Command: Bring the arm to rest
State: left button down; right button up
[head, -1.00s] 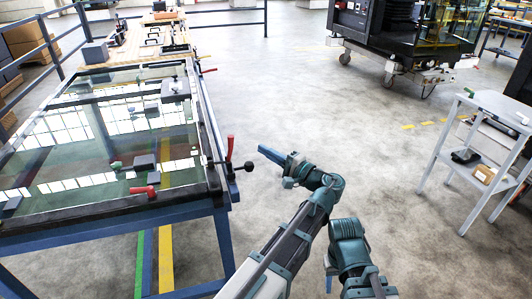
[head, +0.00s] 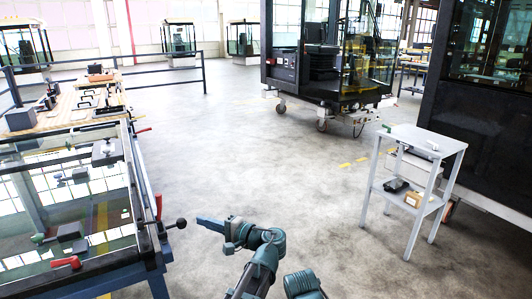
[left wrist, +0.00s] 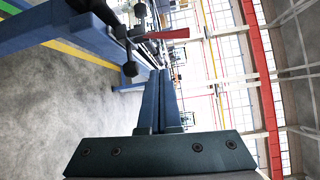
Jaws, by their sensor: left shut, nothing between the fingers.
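My left gripper (head: 203,222) shows in the head view in front of the table's near right corner, with its blue fingers pointing left. In the left wrist view its two fingers (left wrist: 160,90) lie together, with nothing between them. The glass-topped table (head: 150,262) stands to its left; a dark knob (head: 181,223) on that table is close to the fingertips in the picture. The gap between them is hard to judge. The upper part of my right arm (head: 303,285) shows at the bottom edge, and its gripper is out of the frame.
A red-handled clamp (head: 62,263) is on the glass table. A wooden bench (head: 85,100) stands behind it. A grey side table (head: 415,140) with a small box (head: 413,199) on its shelf stands at right. A wheeled cab trolley (head: 325,98) is farther back. The floor (head: 270,165) between is clear.

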pick_arm(q)
jog(key=s+a+f+n+g+h, duration=0.2)
jog(key=s+a+f+h, duration=0.15)
jog(key=f, duration=0.45)
jog(key=s+d+f+n+g+h, duration=0.35)
jog(key=s+d+f+h, duration=0.55)
jog(key=s+f+h, duration=0.3)
jog(key=s+d+r+m+p, duration=0.2)
jog(key=d+r+p, duration=0.4)
jog(key=r+p, duration=0.4)
jog(key=s+d+r+m+g+p, duration=0.1)
jog(key=s+d+r+p, duration=0.2)
jog(key=d+r+p, duration=0.3)
notch_tip(320, 180, up, 4)
jog(key=p, duration=0.5)
jog(key=shift+s+m, duration=0.15)
jog(key=shift+m, duration=0.2)
